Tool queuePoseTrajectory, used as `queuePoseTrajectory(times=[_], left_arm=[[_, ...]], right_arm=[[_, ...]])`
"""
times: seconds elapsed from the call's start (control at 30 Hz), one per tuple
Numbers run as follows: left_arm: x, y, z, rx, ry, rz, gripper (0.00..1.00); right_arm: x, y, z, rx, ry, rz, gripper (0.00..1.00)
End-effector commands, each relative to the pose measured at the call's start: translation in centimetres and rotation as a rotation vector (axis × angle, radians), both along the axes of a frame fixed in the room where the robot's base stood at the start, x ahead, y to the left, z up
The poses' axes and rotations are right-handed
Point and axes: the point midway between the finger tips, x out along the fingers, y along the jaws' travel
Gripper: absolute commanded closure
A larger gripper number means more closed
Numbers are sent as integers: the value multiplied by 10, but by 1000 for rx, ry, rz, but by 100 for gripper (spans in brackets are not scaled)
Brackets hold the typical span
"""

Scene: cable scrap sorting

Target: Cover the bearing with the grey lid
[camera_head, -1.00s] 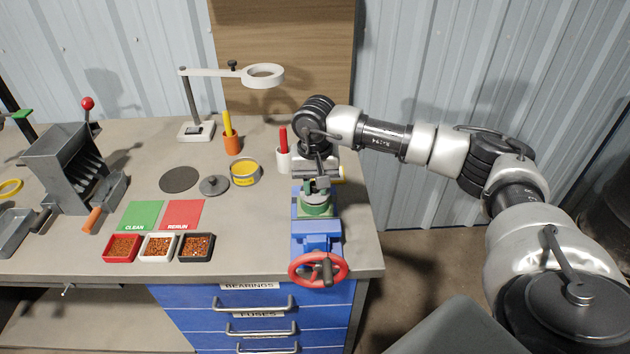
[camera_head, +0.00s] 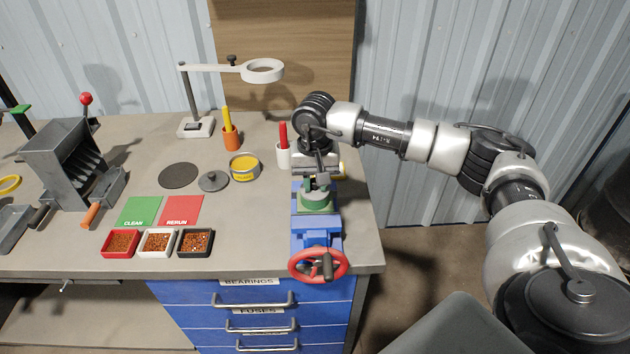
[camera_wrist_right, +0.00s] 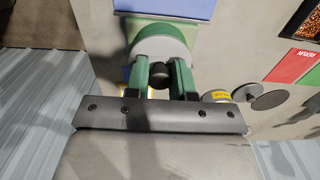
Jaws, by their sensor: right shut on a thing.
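My right gripper (camera_head: 318,184) is at the vise (camera_head: 316,241), pointing down. In the wrist view its green fingers (camera_wrist_right: 160,82) are shut around a dark knob (camera_wrist_right: 158,74) standing in front of a pale grey round piece (camera_wrist_right: 164,46). Whether knob and round piece are one body, I cannot tell. A green round part (camera_head: 315,203) shows on the vise under the fingers. I cannot make out the bearing clearly; the gripper hides part of that spot. A separate grey lid with a knob (camera_head: 212,182) lies on the bench beside the yellow tin (camera_head: 244,168). My left gripper is out of view.
A magnifier lamp (camera_head: 262,70), an orange cup (camera_head: 232,139) and a white cup (camera_head: 283,155) stand behind. A dark disc (camera_head: 178,175), green and red mats, several small trays (camera_head: 195,255) and a grey sorter (camera_head: 68,165) are to the left. The wall is close behind.

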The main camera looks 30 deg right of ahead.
Motion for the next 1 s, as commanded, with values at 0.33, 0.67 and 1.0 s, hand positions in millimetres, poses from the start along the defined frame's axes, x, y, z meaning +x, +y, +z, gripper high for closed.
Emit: queuePoseTrajectory(times=[0.33, 0.67, 1.0], left_arm=[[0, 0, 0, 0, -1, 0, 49], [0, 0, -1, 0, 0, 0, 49], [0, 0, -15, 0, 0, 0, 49]], right_arm=[[0, 0, 1, 0, -1, 0, 52], [0, 0, 2, 0, -1, 0, 47], [1, 0, 54, 0, -7, 0, 47]])
